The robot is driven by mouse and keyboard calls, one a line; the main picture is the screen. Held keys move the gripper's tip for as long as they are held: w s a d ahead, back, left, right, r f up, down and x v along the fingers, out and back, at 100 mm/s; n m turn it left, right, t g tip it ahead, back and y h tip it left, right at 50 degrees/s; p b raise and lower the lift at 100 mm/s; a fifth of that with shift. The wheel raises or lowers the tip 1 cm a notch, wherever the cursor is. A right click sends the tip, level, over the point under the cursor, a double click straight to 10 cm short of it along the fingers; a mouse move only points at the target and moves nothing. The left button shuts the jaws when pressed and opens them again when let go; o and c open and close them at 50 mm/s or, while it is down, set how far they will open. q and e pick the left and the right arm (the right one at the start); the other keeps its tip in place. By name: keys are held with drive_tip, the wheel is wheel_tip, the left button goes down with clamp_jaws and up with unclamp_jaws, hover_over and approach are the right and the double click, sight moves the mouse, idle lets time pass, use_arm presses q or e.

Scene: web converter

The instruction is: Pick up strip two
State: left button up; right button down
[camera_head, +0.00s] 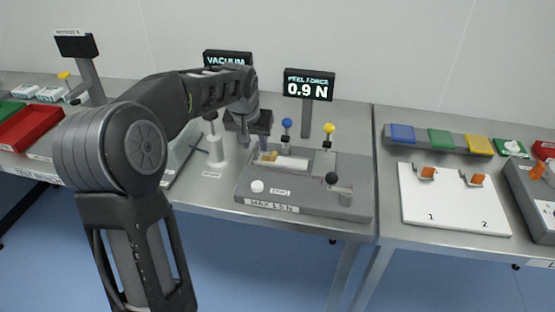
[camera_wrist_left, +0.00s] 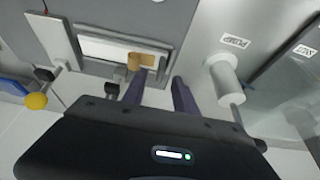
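A small tan strip (camera_head: 268,156) with a curled end lies on the pale plate of the peel station (camera_head: 300,207). In the left wrist view the strip (camera_wrist_left: 150,58) lies just beyond my left fingertips, nearer the left finger. I see no number on it. My left gripper (camera_head: 255,140) is above the back left of the station. In the wrist view its two fingers (camera_wrist_left: 160,78) are apart with nothing between them. A white board (camera_head: 455,205) marked 1 and 2 stands to the right, with an orange-topped clip (camera_head: 477,180) above the 2. My right gripper is not in view.
Blue (camera_head: 287,124) and yellow (camera_head: 328,129) knobs stand behind the station plate, and a black knob (camera_head: 332,179) at its right. A white pump cylinder (camera_head: 214,148) stands to its left. A display reading 0.9 N (camera_head: 309,85) rises behind.

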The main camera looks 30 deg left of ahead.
sight(257, 148)
use_arm(q)
drive_tip(key=x, duration=0.3)
drive_tip(key=shift+f, duration=0.15)
drive_tip(key=shift+c, duration=0.5)
clamp_jaws()
idle(1.1)
